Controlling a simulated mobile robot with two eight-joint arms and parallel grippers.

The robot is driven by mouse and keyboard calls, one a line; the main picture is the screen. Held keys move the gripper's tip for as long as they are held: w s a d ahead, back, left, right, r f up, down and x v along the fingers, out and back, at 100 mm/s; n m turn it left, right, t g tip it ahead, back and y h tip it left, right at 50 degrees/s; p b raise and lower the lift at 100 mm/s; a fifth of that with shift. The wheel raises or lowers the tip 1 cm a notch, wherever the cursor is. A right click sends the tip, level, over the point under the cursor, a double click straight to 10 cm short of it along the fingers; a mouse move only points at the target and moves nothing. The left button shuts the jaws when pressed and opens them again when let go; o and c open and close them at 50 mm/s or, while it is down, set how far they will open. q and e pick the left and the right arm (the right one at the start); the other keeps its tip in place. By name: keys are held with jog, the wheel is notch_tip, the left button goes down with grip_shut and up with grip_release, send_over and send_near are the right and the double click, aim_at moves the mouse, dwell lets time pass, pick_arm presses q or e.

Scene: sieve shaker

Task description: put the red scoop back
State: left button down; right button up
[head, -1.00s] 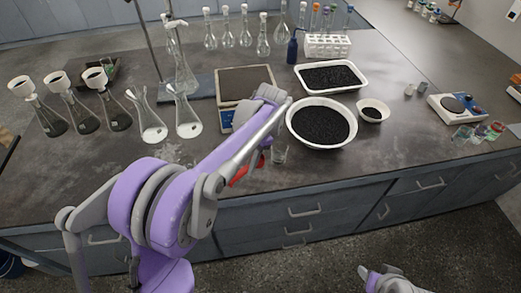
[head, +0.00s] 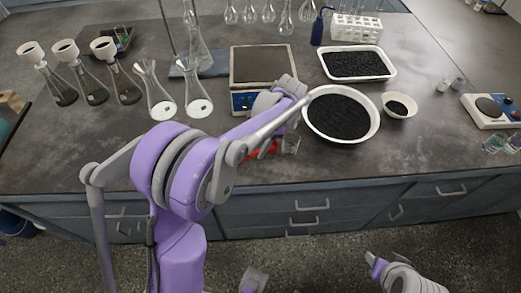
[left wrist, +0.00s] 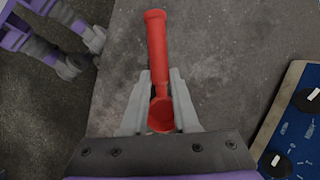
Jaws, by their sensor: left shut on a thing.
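The red scoop (head: 263,150) shows in the head view near the front edge of the bench, partly hidden behind my left arm. In the left wrist view the scoop (left wrist: 156,45) lies between the fingers of my left gripper (left wrist: 160,82), its bowl close to the palm and its handle pointing away. The left gripper is shut on it.
A balance (head: 243,102) stands behind my left forearm. A white tray of granules (head: 391,70) and a small white bowl (head: 387,109) stand near the large bowl. Several flasks, some with funnels, stand at the left. The bench front right of the bowl is clear.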

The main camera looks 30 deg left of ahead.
pick_arm(q)
jog(key=shift+f, duration=0.8)
jog(key=shift+f, duration=0.1)
jog(key=c, duration=0.7)
grip_release()
jog(key=shift+r, duration=0.2)
jog(key=v, duration=1.1)
jog(key=s+d+f+n+t+h, duration=0.1)
jog(key=s+n+t, duration=0.1)
jog(key=s, duration=0.5)
jog(key=s+d+f+n+t, duration=0.1)
jog(key=s+f+n+t, duration=0.1)
jog(key=s+t, duration=0.2)
jog(key=s+d+f+n+t+h, duration=0.1)
jog(key=s+f+n+t, duration=0.1)
jog(key=s, duration=0.7)
jog(key=shift+s+d+n+t+h+p, duration=0.3)
jog(key=shift+s+n+t+p, duration=0.1)
jog(key=shift+n, duration=0.2)
